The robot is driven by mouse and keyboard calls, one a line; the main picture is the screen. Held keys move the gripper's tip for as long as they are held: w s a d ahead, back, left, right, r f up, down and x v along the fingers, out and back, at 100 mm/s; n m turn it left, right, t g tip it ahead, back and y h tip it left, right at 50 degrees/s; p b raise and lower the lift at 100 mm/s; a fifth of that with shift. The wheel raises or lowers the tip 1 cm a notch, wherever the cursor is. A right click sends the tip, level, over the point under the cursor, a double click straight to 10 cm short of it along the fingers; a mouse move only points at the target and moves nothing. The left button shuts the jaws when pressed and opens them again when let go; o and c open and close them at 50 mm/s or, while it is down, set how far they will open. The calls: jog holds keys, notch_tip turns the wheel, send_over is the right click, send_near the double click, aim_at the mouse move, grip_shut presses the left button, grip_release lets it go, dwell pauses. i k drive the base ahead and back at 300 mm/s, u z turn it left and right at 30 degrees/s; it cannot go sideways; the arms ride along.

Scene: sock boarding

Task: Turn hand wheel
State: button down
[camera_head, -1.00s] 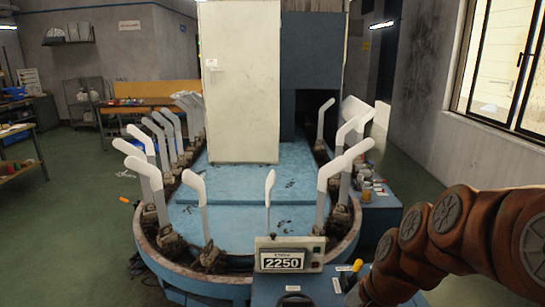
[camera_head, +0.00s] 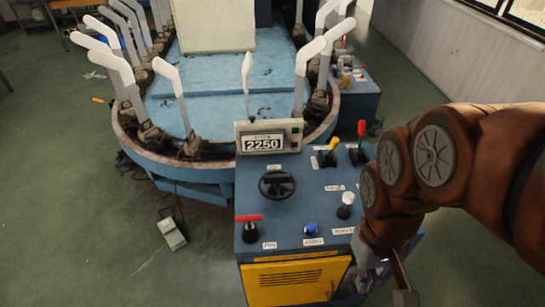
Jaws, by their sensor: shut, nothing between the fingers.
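The hand wheel (camera_head: 277,184) is a small dark wheel on the top of the blue control panel (camera_head: 300,219), left of the panel's middle. My arm comes in from the right, and my gripper (camera_head: 403,284) hangs at the lower right, beside the panel's right edge. It is apart from the hand wheel, to its right and nearer the camera. My gripper is shut and empty, with its tips partly hard to make out near the bottom of the picture.
A display (camera_head: 268,138) reading 2250 stands behind the wheel. White sock forms (camera_head: 247,76) ring the machine.

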aim_at(282, 176)
jog(key=k, duration=0.65)
jog(key=u, duration=0.7)
jog(key=i, duration=1)
jog(key=u, duration=0.15)
